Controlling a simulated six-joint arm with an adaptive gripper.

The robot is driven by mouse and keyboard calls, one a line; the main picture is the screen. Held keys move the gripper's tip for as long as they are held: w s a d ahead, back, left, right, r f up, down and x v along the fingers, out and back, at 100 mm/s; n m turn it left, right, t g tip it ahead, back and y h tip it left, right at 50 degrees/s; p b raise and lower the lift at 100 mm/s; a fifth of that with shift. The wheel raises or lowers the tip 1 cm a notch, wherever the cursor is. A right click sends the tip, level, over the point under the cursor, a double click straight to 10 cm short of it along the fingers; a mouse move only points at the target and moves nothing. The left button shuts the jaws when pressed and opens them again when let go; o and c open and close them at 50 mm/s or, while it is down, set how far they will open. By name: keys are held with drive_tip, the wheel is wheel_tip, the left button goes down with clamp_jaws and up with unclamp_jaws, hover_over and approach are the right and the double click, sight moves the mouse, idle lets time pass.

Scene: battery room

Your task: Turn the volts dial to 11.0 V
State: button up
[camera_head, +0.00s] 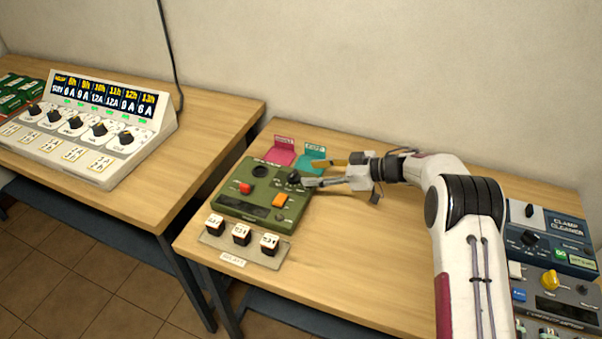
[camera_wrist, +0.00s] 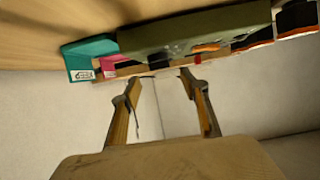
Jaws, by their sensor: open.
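A green box (camera_head: 231,207) with a sloped panel stands on the middle table; it also shows at the top of the wrist view (camera_wrist: 190,32).
The box also has a red button (camera_head: 245,188) and an orange button (camera_head: 282,201). Pink (camera_head: 284,150) and teal (camera_head: 311,157) holders stand behind it. A white charger (camera_head: 100,130) is on the left table.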

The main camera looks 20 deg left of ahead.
sight(296, 173)
drive_tip(key=shift+x, duration=2.55)
drive_tip(key=c, duration=1.1)
